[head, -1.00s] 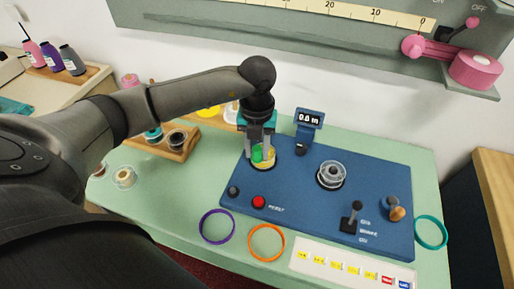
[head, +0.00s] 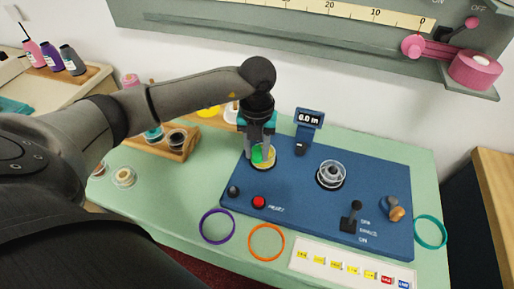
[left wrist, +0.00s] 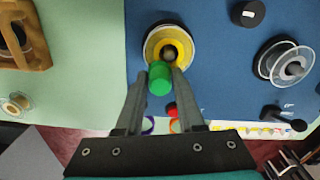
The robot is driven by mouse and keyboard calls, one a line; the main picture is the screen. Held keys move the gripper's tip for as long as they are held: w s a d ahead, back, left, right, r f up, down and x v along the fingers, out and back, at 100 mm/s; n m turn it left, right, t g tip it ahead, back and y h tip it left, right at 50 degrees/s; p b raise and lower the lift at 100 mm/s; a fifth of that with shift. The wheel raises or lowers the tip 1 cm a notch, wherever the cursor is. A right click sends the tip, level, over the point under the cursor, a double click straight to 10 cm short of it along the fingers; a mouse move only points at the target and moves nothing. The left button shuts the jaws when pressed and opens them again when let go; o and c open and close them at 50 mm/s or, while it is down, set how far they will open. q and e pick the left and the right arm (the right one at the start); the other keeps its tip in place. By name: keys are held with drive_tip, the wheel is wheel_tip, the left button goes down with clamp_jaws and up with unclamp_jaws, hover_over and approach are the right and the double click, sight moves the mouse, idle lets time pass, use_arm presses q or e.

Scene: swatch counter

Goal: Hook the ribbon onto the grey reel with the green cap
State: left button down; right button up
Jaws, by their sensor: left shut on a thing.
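My left gripper (head: 261,150) is shut on a green cap (left wrist: 160,78), a short cylinder between its fingertips. It is over the near side of a yellow ribbon spool (head: 263,165) on the left of the blue machine base. In the left wrist view the spool (left wrist: 152,47) has a clear flange and a dark post in its middle, with the cap beside the post; I cannot tell whether they touch. The grey reel (head: 331,174), with clear flanges and a dark hub, stands on the base's right half. I see no ribbon running to it.
The blue base (head: 300,208) carries a red button (head: 258,202), a black lever (head: 352,213), an orange-brown knob (head: 396,214) and a small display (head: 309,118). Purple (head: 217,227), orange (head: 266,242) and teal (head: 430,231) rings lie around it. A wooden spool rack (head: 178,148) stands left.

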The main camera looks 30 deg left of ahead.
use_arm(q)
drive_tip(key=shift+r+p, duration=1.9)
drive_tip(key=shift+r, duration=0.6)
use_arm(e)
wheel_tip(320, 180, up, 4)
drive_tip(key=shift+f, duration=0.1)
